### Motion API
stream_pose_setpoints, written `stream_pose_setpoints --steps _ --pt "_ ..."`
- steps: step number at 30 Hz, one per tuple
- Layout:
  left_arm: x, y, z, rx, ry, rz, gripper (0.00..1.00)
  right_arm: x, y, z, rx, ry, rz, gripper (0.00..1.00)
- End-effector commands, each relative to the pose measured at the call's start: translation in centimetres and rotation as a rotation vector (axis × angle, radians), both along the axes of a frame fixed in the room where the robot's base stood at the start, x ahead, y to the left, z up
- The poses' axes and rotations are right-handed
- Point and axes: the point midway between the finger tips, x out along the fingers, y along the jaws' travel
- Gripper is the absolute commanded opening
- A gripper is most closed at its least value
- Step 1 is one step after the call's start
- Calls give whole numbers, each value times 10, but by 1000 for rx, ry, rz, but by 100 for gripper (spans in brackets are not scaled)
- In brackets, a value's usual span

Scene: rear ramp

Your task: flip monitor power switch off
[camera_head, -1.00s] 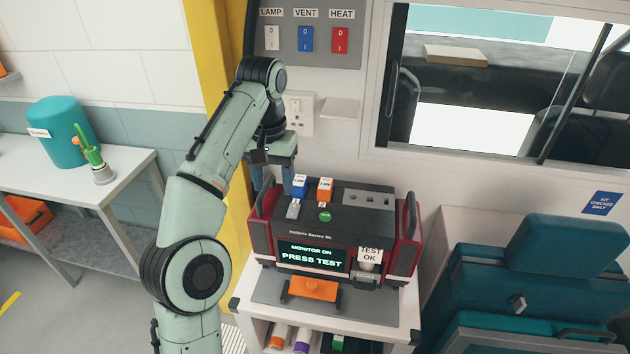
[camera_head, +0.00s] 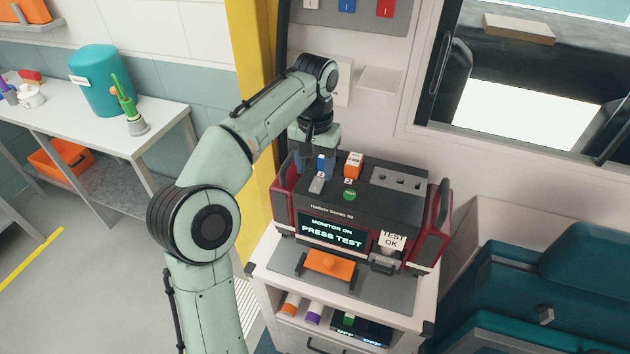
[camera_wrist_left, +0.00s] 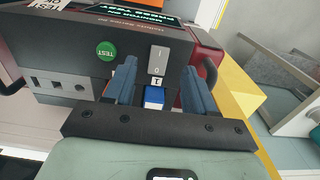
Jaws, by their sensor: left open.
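The monitor (camera_head: 330,211) is a black box with red ends on a white cabinet, and its screen (camera_head: 333,233) reads "MONITOR ON PRESS TEST". A grey rocker switch (camera_head: 316,184) marked I and O sits on its top panel; it also shows in the left wrist view (camera_wrist_left: 158,67). Behind it are a "1" label and a blue block (camera_wrist_left: 154,97). My left gripper (camera_head: 314,168) is open over the panel. In the wrist view its blue fingers (camera_wrist_left: 160,78) stand either side of the blue block and label, with the rocker just ahead, between the tips. My right gripper is out of view.
An orange block (camera_head: 353,165) and a green TEST button (camera_head: 349,195) are close to the rocker's right. An orange handle (camera_head: 329,264) is in front of the monitor. A wall switch panel (camera_head: 350,14) is above. Teal seats (camera_head: 520,290) stand at the right.

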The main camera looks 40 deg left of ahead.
Motion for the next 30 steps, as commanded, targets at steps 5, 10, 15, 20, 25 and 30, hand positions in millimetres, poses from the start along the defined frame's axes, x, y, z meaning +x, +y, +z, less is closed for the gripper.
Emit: stream_pose_setpoints --steps 5,10,15,20,25,30 --pt "-2 1 -36 0 6 2 55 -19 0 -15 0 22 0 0" --pt "-1 0 -51 -1 3 0 55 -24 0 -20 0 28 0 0" --pt "0 0 -54 -1 0 0 55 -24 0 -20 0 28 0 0" --pt "0 0 -53 -1 -1 0 55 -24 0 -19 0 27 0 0" --pt "0 0 -53 -1 -1 0 10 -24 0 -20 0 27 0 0" --pt "1 0 -52 -3 6 0 0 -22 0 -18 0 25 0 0"
